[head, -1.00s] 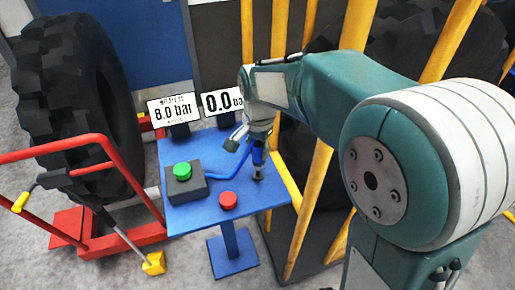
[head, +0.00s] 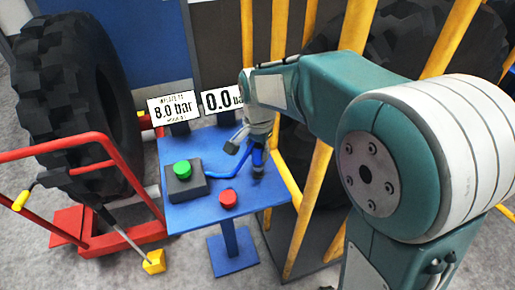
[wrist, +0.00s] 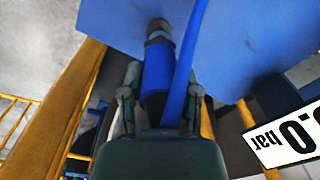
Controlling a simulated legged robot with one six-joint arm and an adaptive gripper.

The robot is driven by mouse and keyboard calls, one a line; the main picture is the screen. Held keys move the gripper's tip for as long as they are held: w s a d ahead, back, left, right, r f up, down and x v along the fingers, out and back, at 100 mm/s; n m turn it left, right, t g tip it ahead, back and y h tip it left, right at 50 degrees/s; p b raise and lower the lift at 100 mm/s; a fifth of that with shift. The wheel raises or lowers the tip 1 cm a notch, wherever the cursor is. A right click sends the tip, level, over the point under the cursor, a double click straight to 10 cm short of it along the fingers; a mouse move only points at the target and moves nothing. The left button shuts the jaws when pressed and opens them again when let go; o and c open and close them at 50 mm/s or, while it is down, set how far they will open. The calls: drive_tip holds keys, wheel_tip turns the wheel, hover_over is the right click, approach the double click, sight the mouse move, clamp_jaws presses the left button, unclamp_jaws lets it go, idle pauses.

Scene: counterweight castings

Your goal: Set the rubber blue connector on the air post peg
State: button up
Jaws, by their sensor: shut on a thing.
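The blue connector (head: 258,157) is held upright in my gripper (head: 257,147) over the right side of the blue table. It also shows in the wrist view (wrist: 156,68) as a blue cylinder between the two fingers (wrist: 160,95), which are shut on it. A short dark peg (head: 258,173) stands directly below the connector. In the wrist view the grey-dark peg (wrist: 158,30) is in line with the connector's far end. They look to be touching or nearly so; I cannot tell how far the connector is over it.
A blue hose (wrist: 183,60) runs beside the connector. On the table (head: 190,215) are a green button on a dark box (head: 185,188) and a red button (head: 228,199). Gauge displays (head: 172,107) stand behind. Yellow bars (head: 312,190) rise close on the right.

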drive_tip(key=shift+f, duration=1.1)
drive_tip(key=o, duration=1)
drive_tip(key=shift+o, duration=0.2)
wheel_tip(320, 180, up, 12)
drive_tip(key=shift+f, duration=0.1)
drive_tip(key=s+d+n+t, duration=0.2)
drive_tip(key=s+d, duration=0.4)
drive_tip(key=s, duration=0.3)
drive_tip(key=s+d+n+t, duration=0.3)
drive_tip(key=s+d+n, duration=0.2)
drive_tip(key=s, duration=0.5)
drive_tip(key=shift+d+f+n, duration=0.3)
drive_tip(key=shift+d, duration=0.5)
